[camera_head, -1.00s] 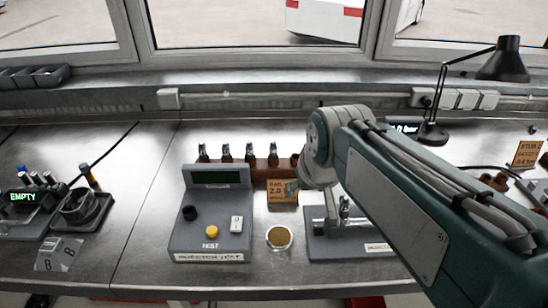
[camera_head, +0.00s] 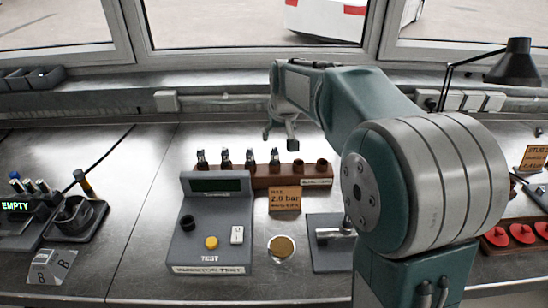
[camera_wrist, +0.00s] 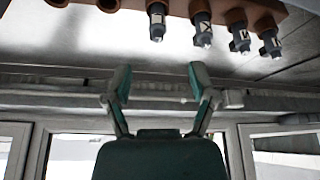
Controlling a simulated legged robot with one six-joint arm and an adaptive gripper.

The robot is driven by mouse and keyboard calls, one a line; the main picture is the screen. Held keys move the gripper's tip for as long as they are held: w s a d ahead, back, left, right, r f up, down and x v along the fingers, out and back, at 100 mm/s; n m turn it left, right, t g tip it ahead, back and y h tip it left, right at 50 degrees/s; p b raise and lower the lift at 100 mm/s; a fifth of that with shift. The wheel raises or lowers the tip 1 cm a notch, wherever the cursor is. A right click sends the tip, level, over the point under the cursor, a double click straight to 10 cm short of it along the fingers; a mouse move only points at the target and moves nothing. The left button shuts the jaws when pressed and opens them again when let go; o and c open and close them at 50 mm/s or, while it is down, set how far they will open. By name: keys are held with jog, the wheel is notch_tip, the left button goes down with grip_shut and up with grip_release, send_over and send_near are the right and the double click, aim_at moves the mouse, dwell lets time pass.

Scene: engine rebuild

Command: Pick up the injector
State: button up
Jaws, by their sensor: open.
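Several dark injectors with silver tips stand upright in a brown rack (camera_head: 262,182) on the bench. The rightmost injector (camera_head: 274,158) in the head view stands beside two empty rack holes. In the wrist view, which appears upside down, the injectors show along the top, among them the one nearest the empty holes (camera_wrist: 157,20). My gripper (camera_head: 279,138) is open and empty, above and behind the rack's right half. Its two spread fingers also show in the wrist view (camera_wrist: 158,88), apart from the injectors.
A grey injector test box (camera_head: 210,235) stands in front of the rack, with a price-like orange card (camera_head: 284,199) beside it. A round brass-coloured dish (camera_head: 281,246) and a grey fixture (camera_head: 328,254) lie to the right. A desk lamp (camera_head: 518,62) stands at the back right.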

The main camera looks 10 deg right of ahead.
aim_at(275, 150)
jog(key=x, duration=1.1)
jog(key=shift+d, duration=0.2)
jog(key=shift+r, duration=0.1)
grip_shut()
